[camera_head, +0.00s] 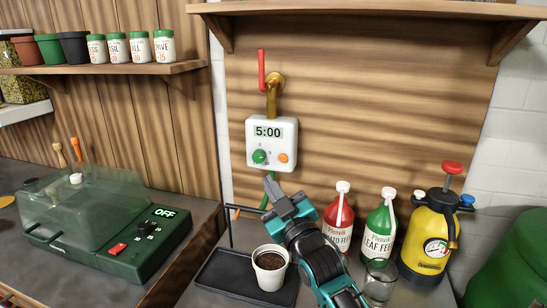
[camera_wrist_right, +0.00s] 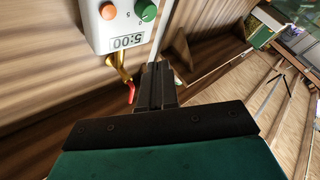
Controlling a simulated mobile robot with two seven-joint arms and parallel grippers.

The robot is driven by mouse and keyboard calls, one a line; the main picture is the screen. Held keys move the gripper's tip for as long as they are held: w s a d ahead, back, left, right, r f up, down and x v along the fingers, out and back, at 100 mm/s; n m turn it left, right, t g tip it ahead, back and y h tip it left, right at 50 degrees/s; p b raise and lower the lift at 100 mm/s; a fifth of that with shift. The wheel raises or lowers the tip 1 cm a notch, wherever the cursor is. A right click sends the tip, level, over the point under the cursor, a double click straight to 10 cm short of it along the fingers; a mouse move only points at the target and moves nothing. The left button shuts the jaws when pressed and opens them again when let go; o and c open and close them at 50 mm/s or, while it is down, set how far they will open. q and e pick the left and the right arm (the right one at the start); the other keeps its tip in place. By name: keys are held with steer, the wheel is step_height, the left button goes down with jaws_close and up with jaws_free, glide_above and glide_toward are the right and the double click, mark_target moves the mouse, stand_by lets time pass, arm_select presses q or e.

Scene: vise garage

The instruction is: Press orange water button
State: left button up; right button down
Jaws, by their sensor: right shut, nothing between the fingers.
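The white timer box (camera_head: 271,145) hangs on the wood-plank wall and its display reads 5:00. The orange button (camera_head: 283,158) is at its lower right, beside a green knob (camera_head: 260,156). In the right wrist view the box appears upside down, with the orange button (camera_wrist_right: 108,11) near the top edge and the green knob (camera_wrist_right: 145,10) beside it. My right gripper (camera_head: 270,184) is shut and empty, just below the box and apart from the button. It also shows in the right wrist view (camera_wrist_right: 154,72). My left gripper is not in view.
A brass tap with a red lever (camera_head: 262,70) is above the box. Below stand a white pot of soil (camera_head: 270,268) on a black tray (camera_head: 225,272), red (camera_head: 339,218) and green (camera_head: 379,234) bottles, a glass (camera_head: 379,280) and a yellow sprayer (camera_head: 428,240). A green propagator (camera_head: 110,235) is at left.

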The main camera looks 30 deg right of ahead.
mark_target(283, 158)
steer(key=shift+w+r, duration=0.1)
steer(key=shift+r, duration=0.05)
stand_by(0.3)
steer(key=shift+w+d+b, duration=0.75)
steer(key=shift+w+d, duration=0.7)
steer(key=shift+d, duration=0.2)
steer(key=shift+w+d+b, duration=0.75)
steer(key=shift+w+d, duration=0.7)
steer(key=shift+d, duration=0.2)
steer(key=shift+w+d, duration=0.25)
steer(key=shift+d, duration=0.1)
